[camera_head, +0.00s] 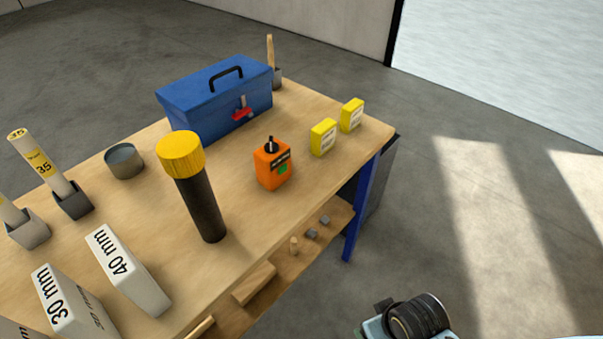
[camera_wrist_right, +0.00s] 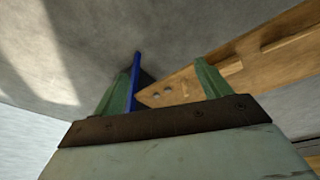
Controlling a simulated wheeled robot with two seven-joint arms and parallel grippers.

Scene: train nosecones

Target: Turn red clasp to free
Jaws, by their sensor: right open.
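The red clasp (camera_head: 242,114) is on the front face of the blue toolbox (camera_head: 205,93), which stands closed at the far end of the workbench (camera_head: 240,190). The clasp is small here, and its exact angle is hard to tell. In the right wrist view my right gripper (camera_wrist_right: 166,85) is open, with its two green fingers apart and nothing between them. It is away from the toolbox, with the bench's lower shelf (camera_wrist_right: 245,65) and blue leg (camera_wrist_right: 135,80) beyond the fingers. My left gripper is not in view.
An orange box (camera_head: 272,165), two yellow boxes (camera_head: 323,137) (camera_head: 351,115) and a yellow-capped black cylinder (camera_head: 195,185) stand on the bench. A grey cup (camera_head: 124,161) and white labelled blocks (camera_head: 128,270) are at the left. Open floor lies to the right.

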